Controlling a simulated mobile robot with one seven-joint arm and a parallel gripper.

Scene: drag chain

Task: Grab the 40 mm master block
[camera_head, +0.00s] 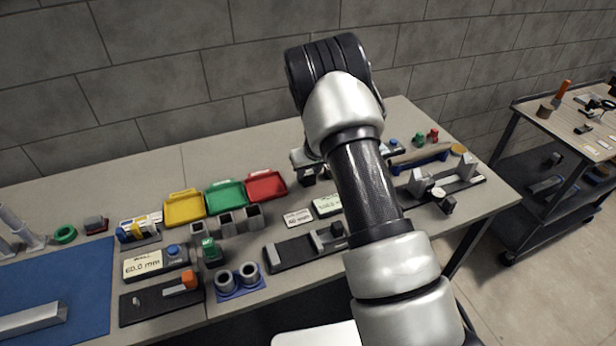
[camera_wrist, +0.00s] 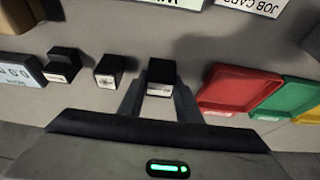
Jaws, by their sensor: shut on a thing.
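The block between my fingers is a small dark block with a white label, in the wrist view (camera_wrist: 161,72); I take it as the 40 mm master block, though its label is too small to read. My gripper (camera_wrist: 160,92) is shut on it, one finger at each side. In the head view my gripper (camera_head: 306,168) shows just left of my forearm, right of the red tray, and my arm hides much of that area. Two similar dark blocks with labels stand to the left in the wrist view, a middle one (camera_wrist: 109,72) and a farther one (camera_wrist: 62,66).
Red (camera_head: 266,186), green (camera_head: 225,196) and yellow (camera_head: 184,208) trays stand left of my gripper. A readout (camera_wrist: 20,72) is beyond the blocks. The wall is close behind.

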